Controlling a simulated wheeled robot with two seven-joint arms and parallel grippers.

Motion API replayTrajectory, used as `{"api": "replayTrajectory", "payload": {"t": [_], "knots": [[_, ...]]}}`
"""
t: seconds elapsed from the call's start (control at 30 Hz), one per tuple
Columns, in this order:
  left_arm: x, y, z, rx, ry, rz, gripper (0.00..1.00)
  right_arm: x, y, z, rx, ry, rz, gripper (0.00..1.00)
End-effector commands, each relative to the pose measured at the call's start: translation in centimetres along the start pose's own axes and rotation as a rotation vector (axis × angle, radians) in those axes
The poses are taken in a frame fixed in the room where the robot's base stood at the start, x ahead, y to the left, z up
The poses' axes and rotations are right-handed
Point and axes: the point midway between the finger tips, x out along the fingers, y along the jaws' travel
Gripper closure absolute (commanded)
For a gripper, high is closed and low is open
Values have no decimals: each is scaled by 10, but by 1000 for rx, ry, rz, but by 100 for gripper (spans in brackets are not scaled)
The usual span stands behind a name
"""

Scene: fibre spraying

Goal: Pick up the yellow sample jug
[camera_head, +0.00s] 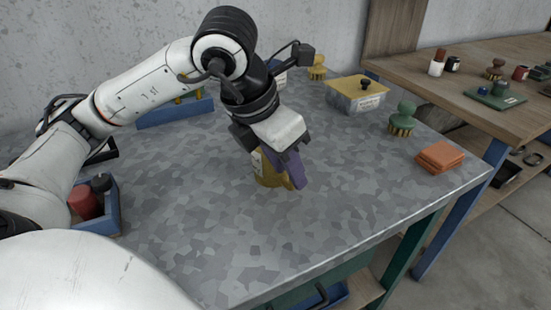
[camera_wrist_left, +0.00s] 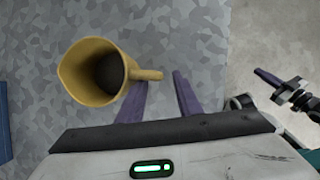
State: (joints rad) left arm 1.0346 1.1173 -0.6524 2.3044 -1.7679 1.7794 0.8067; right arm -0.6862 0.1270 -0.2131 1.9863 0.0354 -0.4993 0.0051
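The yellow sample jug (camera_head: 264,172) stands upright on the grey mottled table, partly hidden behind my left gripper (camera_head: 293,172) in the head view. In the left wrist view the jug (camera_wrist_left: 88,62) shows its open, dark inside, with its handle (camera_wrist_left: 148,74) pointing right. The purple fingers of my left gripper (camera_wrist_left: 161,79) are apart, and the handle's outer end appears between their tips. I cannot tell whether they touch it. A purple finger and dark parts at the right of the wrist view look like my right gripper (camera_wrist_left: 268,78); its opening is unclear.
A blue bin (camera_head: 108,217) with a red item is at the left. A yellow-lidded clear box (camera_head: 356,94), a green-handled brush (camera_head: 402,119) and orange blocks (camera_head: 439,157) stand at the right. The table's front centre is clear. A wooden bench (camera_head: 480,70) adjoins at right.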

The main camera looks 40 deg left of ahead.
Motion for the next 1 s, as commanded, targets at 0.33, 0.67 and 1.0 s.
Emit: {"api": "replayTrajectory", "payload": {"t": [0.33, 0.67, 1.0], "knots": [[20, 0, 0, 0, 0, 0, 68, 1, 0, 1, -1, -1, -1, 100], [20, 0, 0, 0, 0, 0, 100, 1, 0, 0, -1, 0, -1, 100], [20, 0, 0, 0, -1, 0, 100, 1, 0, 0, -1, 2, -1, 100]]}}
